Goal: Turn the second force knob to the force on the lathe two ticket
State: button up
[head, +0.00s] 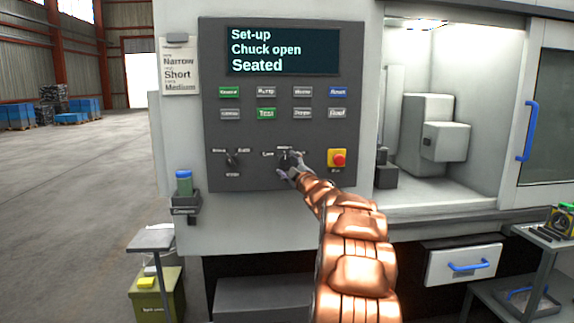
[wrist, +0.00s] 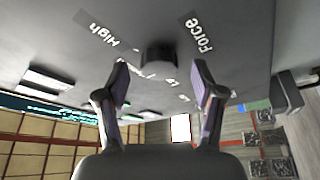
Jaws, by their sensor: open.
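The control panel (head: 215,135) fills the machine front in the head view. Its right-hand knob is mostly hidden behind my gripper (head: 288,169), with the words "Low" and "Medium" roughly legible around it. In the wrist view this dark knob (wrist: 159,57) stands ahead of my gripper (wrist: 161,75), between the lines of its open fingers, with a gap on both sides. A "High" label (wrist: 108,36) and a "Force" label (wrist: 197,33) sit beside it. I cannot tell where its pointer is. A ticket (head: 179,72) at upper left reads "Narrow", "Short", "Medium"; its small lines are unreadable.
Another knob (head: 232,159) is to the left. A red emergency button (head: 338,159) on yellow is close to the right of my gripper. Push buttons (head: 266,113) and a screen (head: 283,50) reading "Set-up, Chuck open, Seated" are above. A blue-green container (head: 184,181) sits in a holder at left.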

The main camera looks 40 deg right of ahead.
jog(key=v, duration=1.1)
jog(key=shift+s, duration=0.1)
dwell(0.7)
